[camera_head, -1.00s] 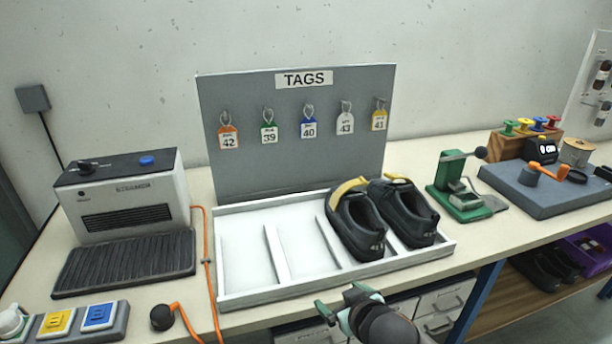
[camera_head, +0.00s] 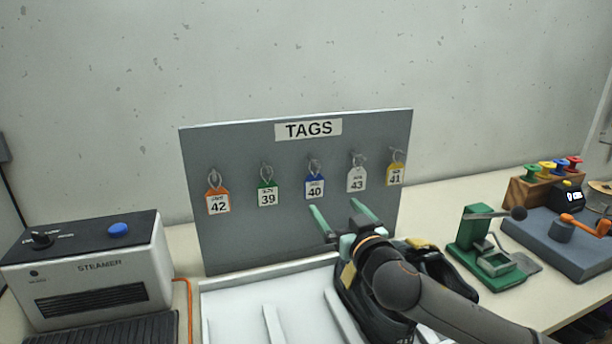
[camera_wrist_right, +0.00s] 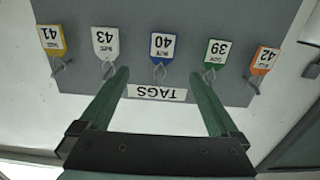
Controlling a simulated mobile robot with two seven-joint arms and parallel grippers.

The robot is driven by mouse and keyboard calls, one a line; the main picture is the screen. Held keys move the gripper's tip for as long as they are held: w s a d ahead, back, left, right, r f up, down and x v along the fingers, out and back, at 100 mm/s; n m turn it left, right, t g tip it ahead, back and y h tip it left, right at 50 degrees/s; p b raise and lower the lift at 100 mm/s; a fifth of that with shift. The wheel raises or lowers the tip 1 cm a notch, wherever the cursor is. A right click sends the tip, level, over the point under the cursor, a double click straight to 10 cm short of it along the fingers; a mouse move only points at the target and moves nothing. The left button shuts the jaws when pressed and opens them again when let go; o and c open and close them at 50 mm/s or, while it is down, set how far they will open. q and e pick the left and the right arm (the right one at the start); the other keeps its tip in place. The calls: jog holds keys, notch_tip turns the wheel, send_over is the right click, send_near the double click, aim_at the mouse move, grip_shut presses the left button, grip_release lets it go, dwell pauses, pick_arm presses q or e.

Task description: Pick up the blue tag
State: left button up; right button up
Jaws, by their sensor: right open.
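The blue tag (camera_head: 315,187), marked 40, hangs by a loop from a hook in the middle of the grey tag board (camera_head: 230,245). In the right wrist view the blue tag (camera_wrist_right: 162,46) appears upside down, between and beyond the two fingertips. My right gripper (camera_head: 335,208) is open and empty, with its green fingers pointing at the board, below and slightly right of the blue tag in the head view. A gap between fingers and tag seems to remain. My left gripper is not in view.
Orange (camera_head: 217,201), green (camera_head: 267,194), white (camera_head: 357,179) and yellow (camera_head: 396,169) tags hang beside the blue one. A white divided tray (camera_head: 235,300) holds black shoes (camera_head: 432,262), partly hidden by my arm. A steamer (camera_head: 90,270) stands left, a green press (camera_head: 488,250) right.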

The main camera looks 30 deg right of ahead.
aim_at(315, 182)
jog(key=shift+a+r+p+x, duration=0.15)
jog(key=shift+p+x, duration=0.3)
jog(key=shift+x, duration=1.7)
jog(key=shift+r+p+x, duration=0.1)
jog(key=shift+p+x, duration=0.3)
jog(key=shift+x, duration=1.75)
jog(key=shift+a+r+p+x, duration=0.15)
jog(key=shift+p+x, duration=0.3)
jog(key=shift+x, duration=1.7)
jog(key=c, duration=1.4)
